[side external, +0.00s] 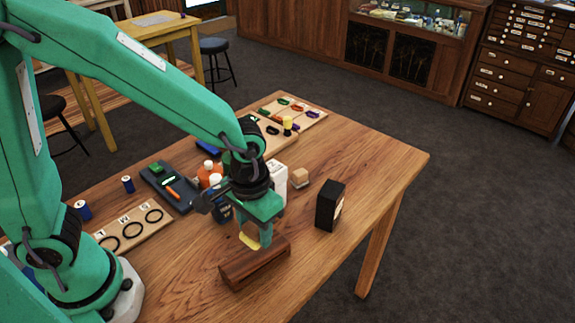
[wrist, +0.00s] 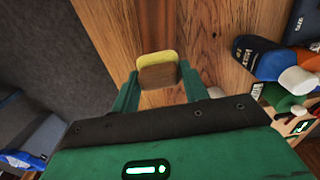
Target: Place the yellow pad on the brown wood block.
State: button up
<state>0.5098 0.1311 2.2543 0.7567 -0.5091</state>
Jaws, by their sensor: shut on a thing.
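My gripper (side external: 254,236) points down over the table and is shut on the yellow pad (side external: 249,242). In the wrist view the pad (wrist: 158,57) sits between the two green fingers, with a brown face towards the camera. The brown wood block (side external: 252,266), a long dark bar, lies on the table just below the pad in the side view. The pad appears at or slightly above the block's far top edge; I cannot tell whether they touch.
A black box (side external: 329,205) stands right of the block, with a small wooden cube (side external: 299,178) behind it. A white box (side external: 275,185) and bottles (side external: 210,173) stand behind my gripper. A board with black rings (side external: 131,230) lies left. The table's front right is clear.

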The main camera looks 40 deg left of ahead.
aim_at(256, 241)
jog(key=shift+f, duration=2)
jog(key=shift+f, duration=0.1)
jog(key=o, duration=1)
jog(key=shift+c, duration=0.2)
notch_tip(256, 241, up, 12)
jog(key=shift+r, duration=0.15)
